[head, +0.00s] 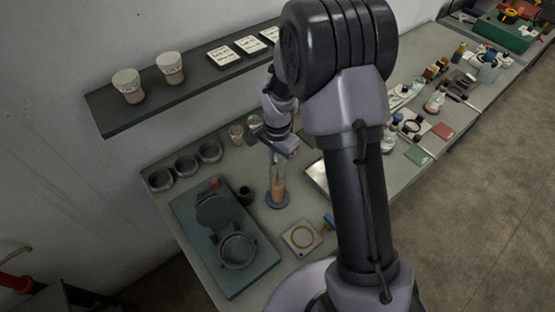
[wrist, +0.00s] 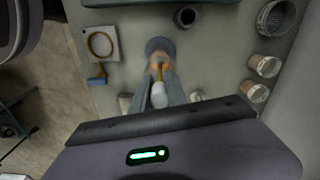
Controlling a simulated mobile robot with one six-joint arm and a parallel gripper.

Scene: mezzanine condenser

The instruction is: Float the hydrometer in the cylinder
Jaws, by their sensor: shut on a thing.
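The cylinder (head: 278,188) stands upright on a round blue-grey base on the bench, with orange-brown liquid in it. In the wrist view the cylinder's base (wrist: 158,44) lies ahead of the fingertips. My gripper (head: 279,158) is directly above the cylinder, pointing down. In the wrist view my gripper (wrist: 160,79) is shut on the hydrometer (wrist: 160,92), a slim piece with a pale, rounded end and a yellowish part. The hydrometer lines up with the cylinder's mouth. I cannot tell how far its lower end is inside, as the fingers and the view angle hide this.
A dark apparatus (head: 226,238) on a tray stands left of the cylinder, with a small black cup (head: 245,195) between. A square plate with a ring (head: 302,238) lies in front right. Several dark tins (head: 185,166) stand behind left. A wall shelf (head: 150,108) overhangs the back.

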